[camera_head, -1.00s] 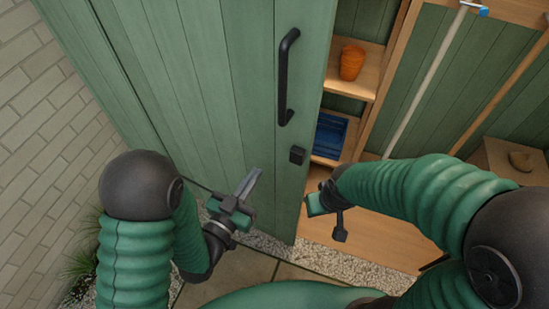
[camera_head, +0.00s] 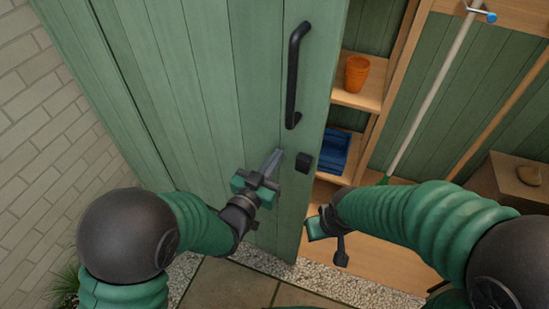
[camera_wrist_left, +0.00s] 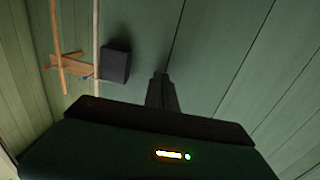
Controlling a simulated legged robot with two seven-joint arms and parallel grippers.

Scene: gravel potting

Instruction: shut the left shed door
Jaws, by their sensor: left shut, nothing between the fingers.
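The left shed door (camera_head: 215,90) is green planked wood and stands partly open, with the shed interior showing to the right of its edge. It has a long black handle (camera_head: 292,75) and a small black latch block (camera_head: 304,162) below. My left gripper (camera_head: 276,158) is shut and empty, close in front of the door just left of the latch block. In the left wrist view its fingers (camera_wrist_left: 161,92) point at the green planks, with the black block (camera_wrist_left: 115,66) to their left. My right gripper (camera_head: 322,228) is low by the door's free edge; its fingers are not clear.
Shelves inside hold an orange pot (camera_head: 356,74) and a blue crate (camera_head: 333,152). A pale pole (camera_head: 435,90) leans at the right, near a wooden box (camera_head: 510,180). A brick wall (camera_head: 50,130) is at the left. Gravel (camera_head: 345,275) and paving lie below.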

